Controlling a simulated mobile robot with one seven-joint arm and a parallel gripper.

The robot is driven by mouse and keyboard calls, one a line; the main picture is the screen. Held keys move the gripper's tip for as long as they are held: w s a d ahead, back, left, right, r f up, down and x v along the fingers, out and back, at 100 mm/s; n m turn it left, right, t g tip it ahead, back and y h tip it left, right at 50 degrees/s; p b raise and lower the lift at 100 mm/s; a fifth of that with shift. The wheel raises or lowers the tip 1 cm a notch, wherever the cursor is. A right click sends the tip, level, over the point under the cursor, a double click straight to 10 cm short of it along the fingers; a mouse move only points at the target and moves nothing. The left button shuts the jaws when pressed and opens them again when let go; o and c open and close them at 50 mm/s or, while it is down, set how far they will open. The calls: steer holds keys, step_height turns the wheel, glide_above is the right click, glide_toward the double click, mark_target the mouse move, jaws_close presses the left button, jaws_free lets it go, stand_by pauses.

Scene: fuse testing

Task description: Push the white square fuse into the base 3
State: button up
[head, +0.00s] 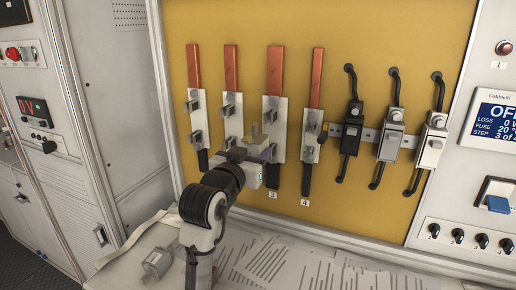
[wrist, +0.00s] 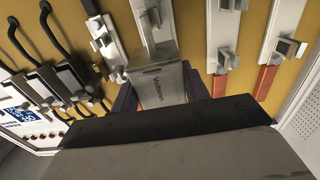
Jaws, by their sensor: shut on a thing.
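The white square fuse (wrist: 158,86), with printed lettering on its face, is between the two fingers of my gripper (wrist: 160,92) in the wrist view. My gripper (head: 262,150) is shut on it in front of base 3 (head: 280,118) in the head view, covering that base's lower part. In the wrist view, base 3 (wrist: 143,8) is a pale strip with metal clips directly beyond the fuse. The fuse's far edge overlaps the base in the picture. I cannot tell whether it touches the clips or how deep it sits. In the head view the fuse is mostly hidden by my gripper.
Base 4 (head: 309,135) is close on the right, and base 2 (head: 231,110) close on the left. Black, grey and white switch units (head: 390,140) are further right. A small grey block (head: 157,263) lies on the worktop below. A display panel (head: 496,120) is at the far right.

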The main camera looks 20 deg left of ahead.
steer(key=shift+s+r, duration=0.15)
steer(key=shift+s, duration=0.05)
steer(key=shift+w+d+p, duration=0.1)
steer(key=shift+w+p, duration=0.3)
steer(key=shift+w, duration=2.55)
steer(key=shift+w, duration=0.15)
steer(key=shift+w, duration=0.4)
steer(key=shift+w, duration=0.4)
steer(key=shift+w, duration=0.25)
steer(key=shift+w+d, duration=0.1)
steer(key=shift+w, duration=0.65)
stand_by(1.5)
